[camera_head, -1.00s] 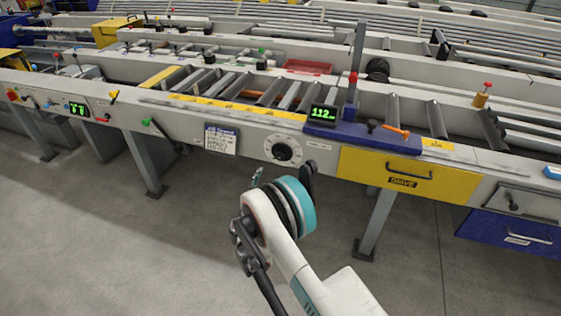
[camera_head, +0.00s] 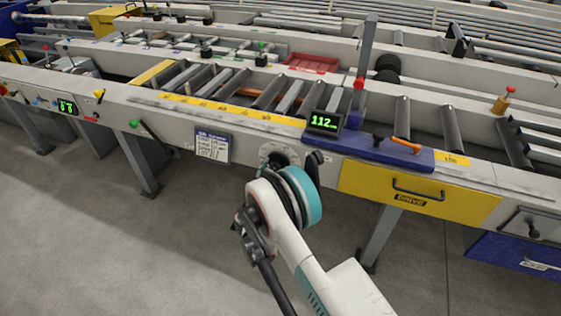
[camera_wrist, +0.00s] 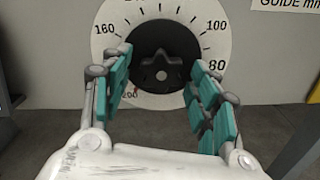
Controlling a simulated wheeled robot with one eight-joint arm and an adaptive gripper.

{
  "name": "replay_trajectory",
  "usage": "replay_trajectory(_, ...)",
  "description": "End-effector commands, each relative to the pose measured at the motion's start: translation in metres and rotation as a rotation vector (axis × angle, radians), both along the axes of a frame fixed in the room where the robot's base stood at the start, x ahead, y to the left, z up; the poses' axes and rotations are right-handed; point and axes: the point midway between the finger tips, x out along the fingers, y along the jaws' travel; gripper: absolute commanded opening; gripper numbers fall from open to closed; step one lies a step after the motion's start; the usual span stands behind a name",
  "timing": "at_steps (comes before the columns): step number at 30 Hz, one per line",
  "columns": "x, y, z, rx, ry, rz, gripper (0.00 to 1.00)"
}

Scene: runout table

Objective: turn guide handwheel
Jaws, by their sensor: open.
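The guide handwheel is a black knob (camera_wrist: 165,62) on a round white dial with numbers (camera_wrist: 213,42), on the light grey front of the table. In the wrist view my gripper (camera_wrist: 160,75) is open, its teal-padded fingers to the left and right of the knob. I cannot tell whether the pads touch it. A digital display (camera_head: 324,121) on the blue block shows 112.
A yellow drawer marked DRIVE (camera_head: 415,197) is just right of the dial. A white card (camera_head: 212,147) and a green-knobbed lever (camera_head: 136,124) are on the left. An orange handle (camera_head: 408,145) sits on the blue block above. The floor in front is clear.

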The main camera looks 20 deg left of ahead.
Motion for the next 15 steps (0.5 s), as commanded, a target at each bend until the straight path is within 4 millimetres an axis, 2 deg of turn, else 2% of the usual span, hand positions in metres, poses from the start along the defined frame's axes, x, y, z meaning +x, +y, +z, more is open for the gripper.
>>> replay_trajectory(10,-0.0013,0.0011,0.0001,0.0,-0.001,0.002,0.55)
replay_trajectory(11,-0.0013,0.001,0.0,0.0,-0.001,0.002,0.51)
replay_trajectory(15,-0.0012,0.001,0.0001,0.0,0.0,0.001,0.19)
